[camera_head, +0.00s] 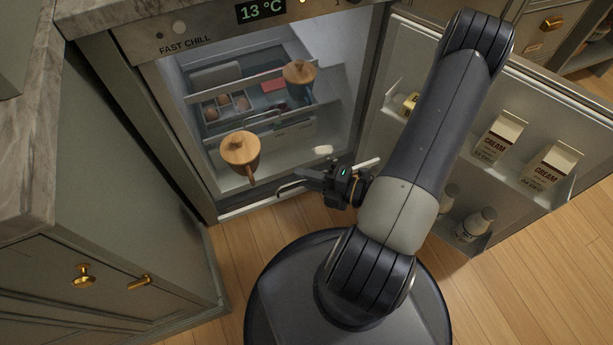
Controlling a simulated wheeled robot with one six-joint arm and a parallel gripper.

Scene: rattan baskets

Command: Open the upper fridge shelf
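The fridge (330,30) stands open, with its door swung out to the right. Inside, the upper shelf (235,88) has a pale front rail and sits in the cavity. Below it is another shelf with a clear front (270,125). A wooden lidded pot (299,75) stands at the right on the shelf. A second wooden lidded pot (240,150) with a handle is nearer the front left. My gripper (286,182) is in front of the fridge opening, low and right of the nearer pot. Its fingers point left, spread apart, with nothing seen between them.
The open fridge door (480,130) holds cream cartons (499,135) and bottles (476,224), close to the right of my arm. A cabinet (120,210) with gold knobs stands at left. The wooden floor (240,240) is clear around my base.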

